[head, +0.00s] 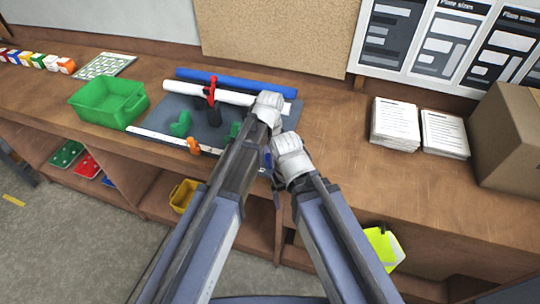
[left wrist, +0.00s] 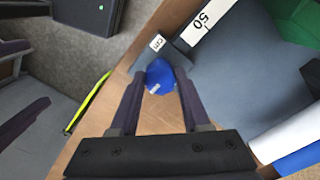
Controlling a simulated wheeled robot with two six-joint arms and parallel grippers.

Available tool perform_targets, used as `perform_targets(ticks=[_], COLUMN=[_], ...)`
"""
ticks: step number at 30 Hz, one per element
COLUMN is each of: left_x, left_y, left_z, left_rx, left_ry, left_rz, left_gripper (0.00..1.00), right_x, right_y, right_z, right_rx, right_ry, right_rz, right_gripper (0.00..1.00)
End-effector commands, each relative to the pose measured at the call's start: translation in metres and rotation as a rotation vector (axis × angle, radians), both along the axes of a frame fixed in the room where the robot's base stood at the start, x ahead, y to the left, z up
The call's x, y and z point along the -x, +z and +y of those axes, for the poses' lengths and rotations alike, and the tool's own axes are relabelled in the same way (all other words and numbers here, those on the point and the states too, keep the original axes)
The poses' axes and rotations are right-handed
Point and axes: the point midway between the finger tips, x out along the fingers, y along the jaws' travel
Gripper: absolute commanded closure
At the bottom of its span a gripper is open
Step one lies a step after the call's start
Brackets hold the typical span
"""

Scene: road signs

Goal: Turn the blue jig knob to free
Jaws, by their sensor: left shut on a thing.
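The blue jig knob (left wrist: 160,75) sits at the corner of the grey jig board (left wrist: 250,75), between the two fingertips of my left gripper (left wrist: 160,84) in the left wrist view. The gripper is shut on it. A pale mark shows on the knob's near side. A small white label, its text hard to read, lies just beyond the knob. In the head view, a little blue of the knob (head: 268,160) shows beside my left gripper (head: 272,171) at the jig board's (head: 160,108) front right; my arm hides much there.
On the jig are a white tube (head: 190,92), a red clamp (head: 212,88) and green pieces. A blue tube (head: 225,78) lies behind. A green bin (head: 108,100) stands left; paper stacks (head: 395,122) and a cardboard box (head: 510,140) stand right.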

Motion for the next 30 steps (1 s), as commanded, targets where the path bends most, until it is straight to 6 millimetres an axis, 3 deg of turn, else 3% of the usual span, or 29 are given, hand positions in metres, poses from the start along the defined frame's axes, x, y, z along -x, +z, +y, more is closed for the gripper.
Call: perform_targets(ticks=[7,19,30], left_x=[-0.0001,-0.0001,0.0000], left_y=[0.0000,0.0000,0.0000], left_z=[0.0000,0.0000,0.0000], left_rx=[0.000,0.000,0.000], left_ry=[0.000,0.063,0.362], left_rz=[0.000,0.000,0.000], left_gripper=[1.00,1.00,1.00], right_x=[0.0000,0.0000,0.0000], right_y=[0.0000,0.0000,0.0000], right_z=[0.0000,0.0000,0.0000], right_rx=[0.000,0.000,0.000], right_ry=[0.000,0.000,0.000], right_rz=[0.000,0.000,0.000], right_gripper=[0.12,0.12,0.12])
